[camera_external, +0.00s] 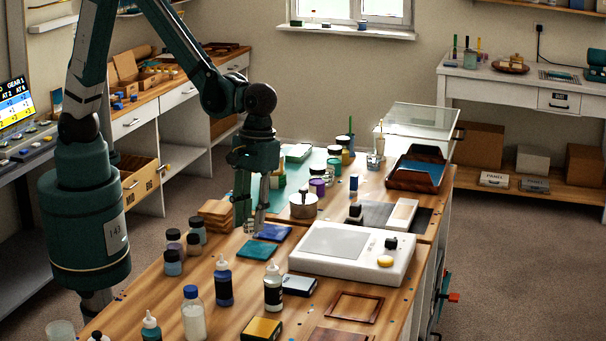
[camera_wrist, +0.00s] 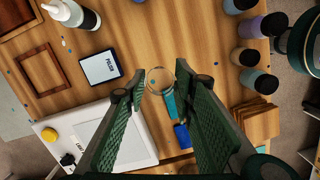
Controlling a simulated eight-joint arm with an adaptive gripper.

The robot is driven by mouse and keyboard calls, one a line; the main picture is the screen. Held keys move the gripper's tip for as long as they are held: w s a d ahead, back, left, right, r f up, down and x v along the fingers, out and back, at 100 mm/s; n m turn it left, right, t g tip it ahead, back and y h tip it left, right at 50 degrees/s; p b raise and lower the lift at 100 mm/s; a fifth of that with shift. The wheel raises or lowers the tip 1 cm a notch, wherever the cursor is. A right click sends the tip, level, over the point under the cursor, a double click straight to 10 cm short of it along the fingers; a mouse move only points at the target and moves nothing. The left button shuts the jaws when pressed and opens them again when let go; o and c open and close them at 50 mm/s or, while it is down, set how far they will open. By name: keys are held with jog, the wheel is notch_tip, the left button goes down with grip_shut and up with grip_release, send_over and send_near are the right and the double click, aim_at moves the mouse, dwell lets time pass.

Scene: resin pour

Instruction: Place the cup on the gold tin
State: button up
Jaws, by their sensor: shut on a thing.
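The cup (camera_external: 249,227) is small and clear, and my gripper (camera_external: 253,214) is shut on it above the near workbench, close to two blue tiles. In the wrist view the cup's round rim (camera_wrist: 160,74) shows between the green finger pads of my gripper (camera_wrist: 168,90). The gold tin (camera_external: 262,329) is a flat box with a gold top and dark side, lying at the bottom edge of the external view, nearer the camera than my gripper. I cannot make out the gold tin in the wrist view.
Dark bottles stand left of my gripper, and a blue bottle (camera_external: 223,284) and white bottle (camera_external: 272,289) stand between it and the gold tin. A dark tin (camera_external: 290,285), a white device (camera_external: 350,252) and a wooden frame (camera_external: 354,307) lie to the right.

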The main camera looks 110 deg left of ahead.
jog(key=s+a+r+n+t+p, duration=0.1)
jog(key=a+r+n, duration=0.2)
jog(key=a, duration=1.3)
jog(key=s+a+r+n+p, duration=0.15)
jog(key=a+n, duration=0.25)
jog(key=a, duration=1.1)
jog(key=s+a+r+n, duration=0.2)
jog(key=s+a, duration=0.2)
jog(key=a, duration=0.4)
jog(key=s+a+r+n+p, duration=0.1)
jog(key=s+a+r+n, duration=0.1)
jog(key=s+a, duration=0.3)
jog(key=s+a+r+n+p, duration=0.1)
jog(key=s+a, duration=0.3)
jog(key=a, duration=0.8)
jog(key=shift+s+r+n+t+y, duration=0.15)
jog(key=shift+r+n+t+y, duration=0.15)
jog(key=shift+r+n+t, duration=0.15)
jog(key=shift+f, duration=2.95)
jog(key=shift+f, duration=0.1)
jog(key=shift+f, duration=2)
